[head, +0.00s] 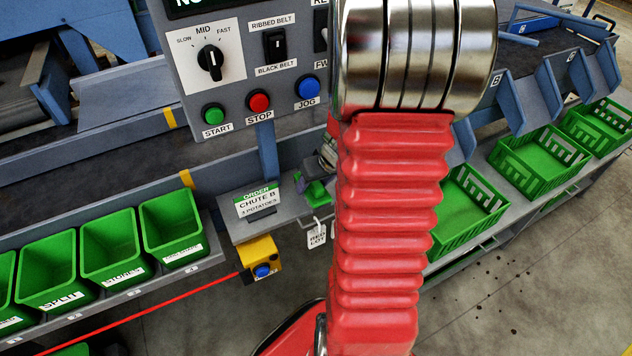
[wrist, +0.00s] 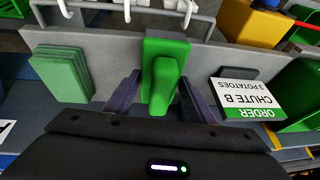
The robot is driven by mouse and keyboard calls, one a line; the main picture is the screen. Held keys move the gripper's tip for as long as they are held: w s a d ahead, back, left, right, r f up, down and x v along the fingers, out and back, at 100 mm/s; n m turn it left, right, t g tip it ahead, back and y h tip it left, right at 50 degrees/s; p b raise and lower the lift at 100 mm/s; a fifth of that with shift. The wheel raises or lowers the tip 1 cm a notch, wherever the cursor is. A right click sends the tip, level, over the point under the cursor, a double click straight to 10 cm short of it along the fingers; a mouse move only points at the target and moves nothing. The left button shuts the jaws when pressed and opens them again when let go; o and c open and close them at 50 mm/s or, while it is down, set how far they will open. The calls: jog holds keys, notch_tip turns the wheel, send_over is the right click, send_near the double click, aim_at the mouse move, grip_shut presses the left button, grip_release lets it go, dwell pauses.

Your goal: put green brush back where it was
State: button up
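The green brush (wrist: 163,80) lies on the grey shelf (wrist: 112,55) in the wrist view, a green block with a raised rounded handle. It also shows partly in the head view (head: 315,193), half hidden by my arm. My gripper (wrist: 160,88) is over it, with one dark finger on each side of the brush. The fingers look apart, with a narrow gap to the handle. In the head view my gripper (head: 326,160) is mostly hidden behind the red arm sleeve.
A stack of green pads (wrist: 62,75) lies left of the brush in the wrist view. An order card (wrist: 247,99) reading chute B stands right of it. A tag (head: 317,234) hangs at the shelf edge. A yellow button box (head: 261,260) and green bins (head: 172,230) are nearby.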

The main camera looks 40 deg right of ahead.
jog(key=o, duration=0.4)
jog(key=shift+s+r, duration=0.1)
jog(key=shift+r, duration=0.05)
jog(key=shift+v, duration=5.9)
jog(key=shift+a, duration=0.1)
jog(key=w+a+r+n, duration=0.1)
jog(key=a+r, duration=0.2)
jog(key=a, duration=0.4)
jog(key=a+r+n, duration=0.1)
jog(key=a+r, duration=0.3)
jog(key=a, duration=0.3)
jog(key=shift+n+t, duration=0.4)
jog(key=shift+n, duration=0.3)
jog(key=s+a+r, duration=0.1)
jog(key=s+a, duration=0.1)
jog(key=a, duration=0.2)
jog(key=s+a+r, duration=0.2)
jog(key=a, duration=0.2)
jog(key=s+a+r, duration=0.1)
jog(key=s+a, duration=0.1)
jog(key=a, duration=0.2)
jog(key=shift+s+a+r, duration=0.1)
jog(key=shift+a+r, duration=0.25)
jog(key=shift+r, duration=0.05)
